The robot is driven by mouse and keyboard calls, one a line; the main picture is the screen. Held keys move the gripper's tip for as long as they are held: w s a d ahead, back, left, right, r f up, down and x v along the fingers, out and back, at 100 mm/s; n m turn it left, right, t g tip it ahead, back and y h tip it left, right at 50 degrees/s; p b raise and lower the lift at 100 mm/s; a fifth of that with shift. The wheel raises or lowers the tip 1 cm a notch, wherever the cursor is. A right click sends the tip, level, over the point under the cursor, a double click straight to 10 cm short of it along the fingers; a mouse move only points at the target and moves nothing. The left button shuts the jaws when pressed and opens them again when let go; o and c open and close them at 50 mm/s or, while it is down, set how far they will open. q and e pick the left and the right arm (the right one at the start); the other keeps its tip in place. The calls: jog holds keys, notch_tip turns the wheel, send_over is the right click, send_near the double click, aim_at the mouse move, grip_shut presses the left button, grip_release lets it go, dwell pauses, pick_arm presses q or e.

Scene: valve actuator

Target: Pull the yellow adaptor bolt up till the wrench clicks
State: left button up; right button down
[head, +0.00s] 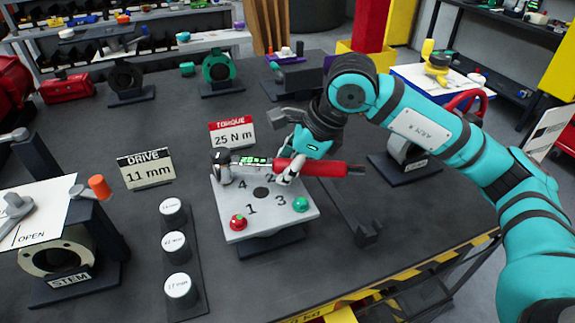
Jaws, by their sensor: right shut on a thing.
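My right gripper (290,173) is shut on the torque wrench, around the front of its red handle (320,168). The wrench lies roughly level over the back of the grey plate (281,222), with its lit green display (256,161) facing up. Its dark head (221,160) is at the left end, over the plate's back left corner near the number 4. A red bolt (238,222) sits by number 1 and a green bolt (300,204) by number 3. I cannot make out a yellow bolt on the plate; the wrench head covers the corner by 4. My left gripper is not in view.
A "TORQUE 25 N m" sign (232,134) stands behind the plate and a "DRIVE 11 mm" sign (145,171) to its left. Several white-topped sockets (175,244) stand in a row left of the plate. A stem stand (66,252) is at far left.

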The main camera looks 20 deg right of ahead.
jog(key=shift+s+a+m+b, duration=0.3)
jog(key=shift+s+a+m, duration=0.05)
jog(key=shift+s+m, duration=0.25)
jog(key=shift+s+a+t+h, duration=0.1)
jog(key=shift+t+h, duration=0.2)
jog(key=shift+s+a+r+m+b, duration=0.1)
jog(key=shift+s+a+m+b, duration=0.25)
jog(key=shift+s+m, duration=0.35)
jog(key=shift+w, duration=0.15)
jog(key=shift+b, duration=0.3)
jog(key=shift+a+r+p, duration=0.1)
jog(key=shift+r+p, duration=0.45)
jog(key=shift+r, duration=0.35)
jog(key=shift+r+p, duration=0.85)
jog(key=shift+r, duration=0.75)
